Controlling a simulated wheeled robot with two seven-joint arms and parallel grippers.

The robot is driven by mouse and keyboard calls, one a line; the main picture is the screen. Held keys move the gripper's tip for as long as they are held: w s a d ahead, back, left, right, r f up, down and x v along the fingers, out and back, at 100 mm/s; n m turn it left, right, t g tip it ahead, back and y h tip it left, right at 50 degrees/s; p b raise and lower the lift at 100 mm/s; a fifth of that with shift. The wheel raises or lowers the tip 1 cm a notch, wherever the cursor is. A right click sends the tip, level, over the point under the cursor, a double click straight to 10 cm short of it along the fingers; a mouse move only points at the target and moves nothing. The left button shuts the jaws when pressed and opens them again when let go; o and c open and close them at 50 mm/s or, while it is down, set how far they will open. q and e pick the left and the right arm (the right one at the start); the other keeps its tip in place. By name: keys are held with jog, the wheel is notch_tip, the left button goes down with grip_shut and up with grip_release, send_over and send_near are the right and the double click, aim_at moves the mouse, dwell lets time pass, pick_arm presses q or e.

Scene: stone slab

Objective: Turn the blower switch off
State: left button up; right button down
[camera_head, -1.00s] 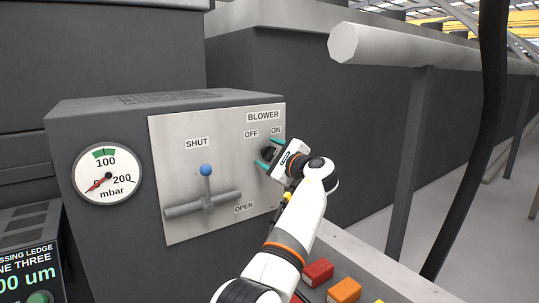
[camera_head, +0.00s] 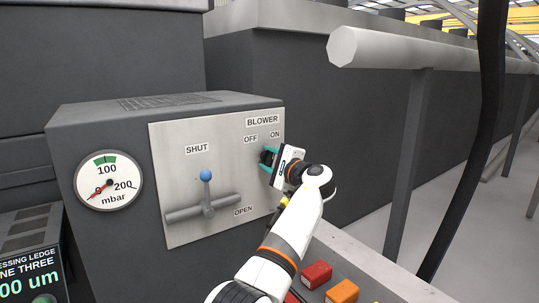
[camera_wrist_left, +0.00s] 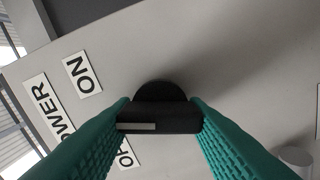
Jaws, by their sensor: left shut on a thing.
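The blower switch (camera_head: 265,157) is a black knob at the right side of the metal panel, under the BLOWER, OFF and ON labels. In the left wrist view the knob's black grip bar (camera_wrist_left: 160,118) has a short white mark near its left end. The ON label (camera_wrist_left: 82,74) lies up and left of the knob there, and the OFF label (camera_wrist_left: 126,156) is partly hidden by a finger. My left gripper (camera_head: 269,158) is shut on the knob, with a teal finger against each end of the bar. My right gripper is not in view.
A lever with a blue ball (camera_head: 206,175) stands left of the knob between SHUT and OPEN labels. A pressure gauge (camera_head: 108,182) is on the box's left. Red and orange blocks (camera_head: 317,274) lie below my arm. A thick grey rail (camera_head: 430,55) runs at the right.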

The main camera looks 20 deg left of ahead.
pick_arm(q)
jog(key=shift+n, duration=1)
jog(key=shift+f+n, duration=0.1)
jog(key=shift+n, duration=0.4)
jog(key=shift+f+n, duration=0.1)
jog(key=shift+n, duration=0.8)
jog(key=shift+f+n+b, duration=0.1)
jog(key=shift+n+b, duration=0.2)
jog(key=shift+n, duration=0.6)
jog(key=shift+n+b, duration=0.35)
jog(key=shift+n, duration=0.85)
jog(key=shift+f+n+b, duration=0.1)
jog(key=shift+n+b, duration=0.3)
jog(key=shift+n, duration=1.2)
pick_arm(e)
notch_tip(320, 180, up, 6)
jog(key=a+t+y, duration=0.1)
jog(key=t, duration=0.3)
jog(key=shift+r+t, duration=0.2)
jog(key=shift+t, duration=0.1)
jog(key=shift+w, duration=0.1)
